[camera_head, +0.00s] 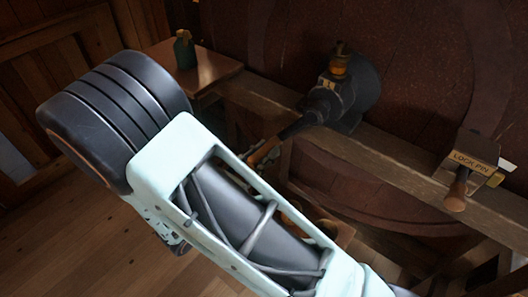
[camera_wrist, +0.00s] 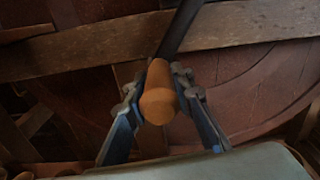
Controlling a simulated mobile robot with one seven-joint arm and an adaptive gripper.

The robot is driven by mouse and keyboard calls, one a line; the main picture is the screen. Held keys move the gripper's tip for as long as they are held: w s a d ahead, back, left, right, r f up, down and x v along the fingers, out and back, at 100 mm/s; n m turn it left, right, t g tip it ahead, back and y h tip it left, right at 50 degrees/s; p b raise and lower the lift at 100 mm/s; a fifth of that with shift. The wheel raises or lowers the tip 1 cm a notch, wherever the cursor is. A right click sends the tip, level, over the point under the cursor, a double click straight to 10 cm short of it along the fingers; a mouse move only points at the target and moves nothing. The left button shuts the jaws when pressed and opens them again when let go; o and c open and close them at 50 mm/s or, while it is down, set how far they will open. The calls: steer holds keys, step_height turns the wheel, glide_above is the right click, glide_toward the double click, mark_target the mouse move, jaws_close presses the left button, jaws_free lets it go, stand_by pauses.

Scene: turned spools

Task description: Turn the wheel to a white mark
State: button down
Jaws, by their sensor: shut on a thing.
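A large dark red-brown wheel (camera_head: 420,70) fills the back of the head view, and its curved face also shows in the wrist view (camera_wrist: 245,95). A dark crank with a hub (camera_head: 352,97) is mounted on the beam in front of it. The crank's wooden handle (camera_head: 265,151) points down and left. My gripper (camera_head: 261,156) is shut on this handle. In the wrist view the handle (camera_wrist: 158,97) sits between the two fingers of my gripper (camera_wrist: 157,84). My arm hides part of the lower wheel. I cannot make out a white mark on the wheel.
A box labelled LOCK PIN (camera_head: 474,160) with a wooden knob stands on the wooden beam (camera_head: 390,170) at right. A brass cup (camera_head: 341,62) tops the hub. A green bottle (camera_head: 184,50) stands on a small wooden table (camera_head: 214,72). The plank floor at lower left is clear.

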steer(key=shift+s+d+f+n+p, duration=0.3)
steer(key=shift+s+d+n+p, duration=0.1)
steer(key=shift+n, duration=0.1)
steer(key=shift+d+f, duration=0.1)
steer(key=shift+f, duration=0.15)
steer(key=c, duration=1.7)
jaws_free()
steer(key=shift+r, duration=0.1)
steer(key=shift+s, duration=0.1)
steer(key=shift+s+a, duration=0.2)
steer(key=shift+a, duration=0.15)
steer(key=v, duration=1.1)
steer(key=shift+s+a, duration=0.1)
steer(key=shift+s, duration=0.05)
